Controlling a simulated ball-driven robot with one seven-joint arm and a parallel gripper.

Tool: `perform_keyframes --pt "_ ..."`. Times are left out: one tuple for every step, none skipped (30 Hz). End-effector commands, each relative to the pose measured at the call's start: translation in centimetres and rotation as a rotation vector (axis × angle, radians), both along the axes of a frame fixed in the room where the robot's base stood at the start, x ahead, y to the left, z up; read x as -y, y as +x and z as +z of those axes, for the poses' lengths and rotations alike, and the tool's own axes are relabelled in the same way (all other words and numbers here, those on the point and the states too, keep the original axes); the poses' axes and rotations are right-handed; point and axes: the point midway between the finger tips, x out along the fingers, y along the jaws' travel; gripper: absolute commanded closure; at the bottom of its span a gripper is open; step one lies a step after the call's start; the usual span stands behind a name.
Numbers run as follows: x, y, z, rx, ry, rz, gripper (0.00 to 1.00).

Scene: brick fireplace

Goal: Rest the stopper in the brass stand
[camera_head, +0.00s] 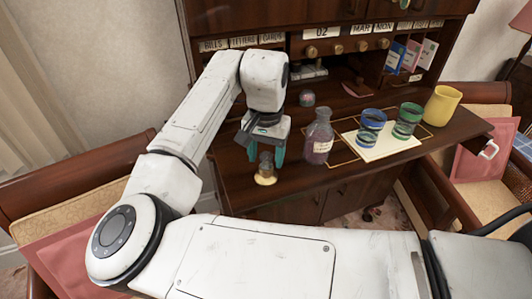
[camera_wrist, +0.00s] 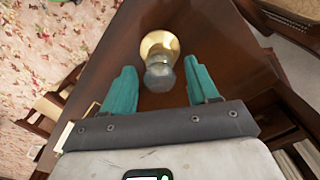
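The brass stand (camera_head: 265,180) is a small pale-gold cup near the front edge of the desk; it also shows in the wrist view (camera_wrist: 158,42). The stopper (camera_head: 265,160), greyish glass with a rounded knob, appears to sit upright in the stand; its lower end is hidden. In the wrist view the stopper (camera_wrist: 160,77) lies between the teal fingers, with a gap on each side. My gripper (camera_head: 266,152) is open just above and around the stopper, not visibly touching it. The fingers also show apart in the wrist view (camera_wrist: 162,76).
A labelled glass bottle (camera_head: 318,138) with purplish contents stands right of my gripper. Two striped glasses, one blue (camera_head: 370,127) and one green (camera_head: 407,121), stand on a pale sheet (camera_head: 383,149). A yellow cup (camera_head: 441,106) and a small round object (camera_head: 307,98) are farther off.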

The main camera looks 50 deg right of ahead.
Motion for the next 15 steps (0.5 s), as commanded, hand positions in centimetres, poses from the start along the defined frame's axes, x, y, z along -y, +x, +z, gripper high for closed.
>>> perform_keyframes --pt "0.0 0.0 0.0 0.0 0.0 0.0 0.35" --pt "0.0 0.0 0.0 0.0 0.0 0.0 0.35" --pt "0.0 0.0 0.0 0.0 0.0 0.0 0.35" --pt "0.0 0.0 0.0 0.0 0.0 0.0 0.35" --pt "0.0 0.0 0.0 0.0 0.0 0.0 0.35" --pt "0.0 0.0 0.0 0.0 0.0 0.0 0.35" --pt "0.0 0.0 0.0 0.0 0.0 0.0 0.35" --pt "0.0 0.0 0.0 0.0 0.0 0.0 0.35" --pt "0.0 0.0 0.1 0.001 0.0 0.0 0.35" --pt "0.0 0.0 0.2 0.001 0.0 0.0 0.35" --pt "0.0 0.0 0.4 0.001 0.0 0.0 0.35" --pt "0.0 0.1 0.8 0.002 0.0 0.0 0.35" --pt "0.1 0.1 1.1 0.003 -0.001 -0.001 0.35" --pt "0.1 0.0 1.5 0.003 -0.001 -0.002 0.35" --pt "0.1 0.0 2.2 0.003 -0.001 -0.002 0.35"
